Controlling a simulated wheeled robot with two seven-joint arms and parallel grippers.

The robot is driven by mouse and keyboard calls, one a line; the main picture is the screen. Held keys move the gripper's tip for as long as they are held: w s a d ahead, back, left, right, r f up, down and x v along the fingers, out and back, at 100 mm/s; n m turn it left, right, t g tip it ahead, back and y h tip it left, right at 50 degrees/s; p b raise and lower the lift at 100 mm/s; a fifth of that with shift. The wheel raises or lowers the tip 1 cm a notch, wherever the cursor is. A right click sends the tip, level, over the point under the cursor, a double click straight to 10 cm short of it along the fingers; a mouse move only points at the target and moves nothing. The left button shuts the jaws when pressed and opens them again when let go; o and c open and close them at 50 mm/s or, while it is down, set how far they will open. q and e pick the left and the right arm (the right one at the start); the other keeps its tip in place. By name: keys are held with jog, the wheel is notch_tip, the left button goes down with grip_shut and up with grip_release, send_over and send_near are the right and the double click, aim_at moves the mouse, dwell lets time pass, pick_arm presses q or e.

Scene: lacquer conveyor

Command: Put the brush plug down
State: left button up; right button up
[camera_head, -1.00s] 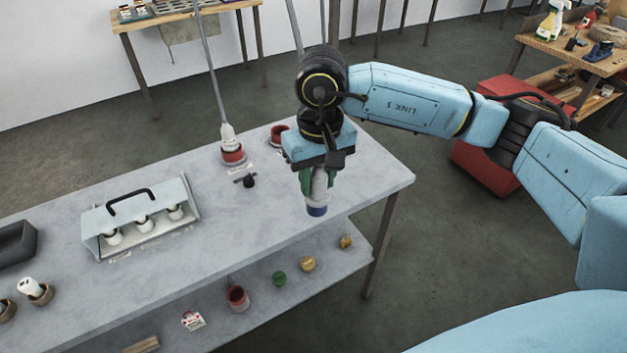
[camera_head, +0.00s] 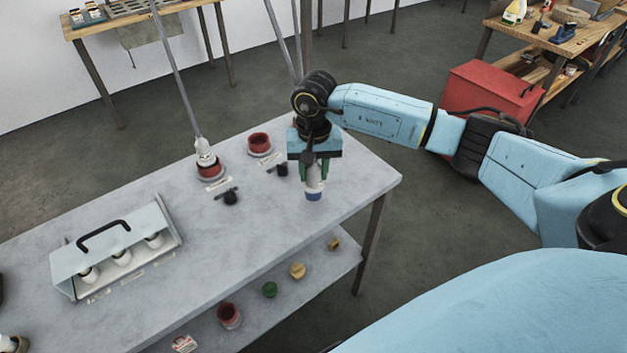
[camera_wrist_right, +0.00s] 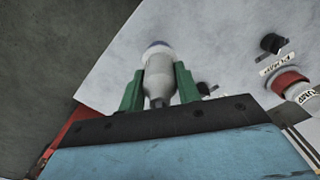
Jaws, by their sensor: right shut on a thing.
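The brush plug (camera_head: 313,192) is a pale grey-white piece with a blue lower end. My right gripper (camera_head: 314,175) is shut on it with green fingers and holds it upright over the near right part of the grey table (camera_head: 345,190). In the right wrist view the plug (camera_wrist_right: 158,78) sits between both green fingers of the gripper (camera_wrist_right: 158,88), its blue end away from the palm. I cannot tell whether its blue end touches the table. My left gripper is not in view.
Left of the plug are small black pieces (camera_head: 231,198) and two red-ringed sockets, one empty-looking (camera_head: 259,143), one with a white plug on a pole (camera_head: 207,160). A handled case (camera_head: 110,250) with white pieces stands further left. The table's right corner is bare.

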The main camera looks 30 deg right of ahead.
aim_at(313, 181)
jog(key=shift+f, duration=1.85)
jog(key=o, duration=1.1)
jog(key=shift+c, duration=0.2)
notch_tip(313, 181, up, 12)
jog(key=shift+r, duration=0.2)
